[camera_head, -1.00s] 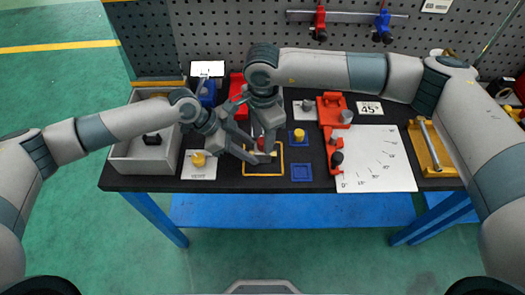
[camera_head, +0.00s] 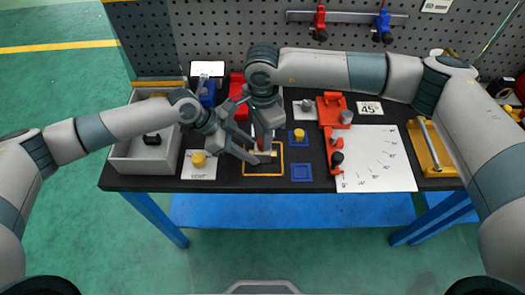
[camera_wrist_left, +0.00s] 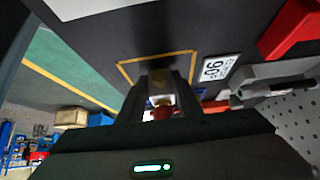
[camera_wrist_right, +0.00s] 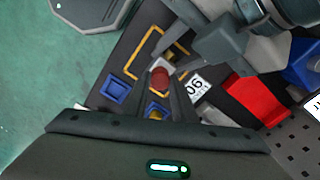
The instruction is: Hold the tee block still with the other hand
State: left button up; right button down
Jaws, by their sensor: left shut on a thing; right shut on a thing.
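The tee block (camera_wrist_left: 158,86) appears as a small pale, brassy block between my left gripper's fingers, low over the yellow-outlined square on the bench. My left gripper (camera_head: 252,158) reaches in from the left and is shut on it. My right gripper (camera_head: 264,142) comes down from above and is shut on a red round piece (camera_wrist_right: 160,77), right at the block. The red piece also shows in the left wrist view (camera_wrist_left: 162,112). The fingers hide much of the block, and I cannot tell whether the red piece is seated in it.
A blue holder with a yellow knob (camera_head: 299,136) and an empty blue square (camera_head: 301,172) lie to the right. A yellow knob on a white card (camera_head: 198,159) and a grey bin (camera_head: 145,150) are left. A red fixture (camera_head: 333,120) and a white angle sheet (camera_head: 377,160) stand further right.

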dwell(0.3)
jog(key=n, duration=0.4)
jog(key=shift+r, duration=0.1)
jog(key=shift+n, duration=0.6)
jog(key=n, duration=0.4)
jog(key=shift+n, duration=0.6)
jog(key=n, duration=0.3)
jog(key=shift+r+n, duration=0.1)
jog(key=shift+n, duration=0.9)
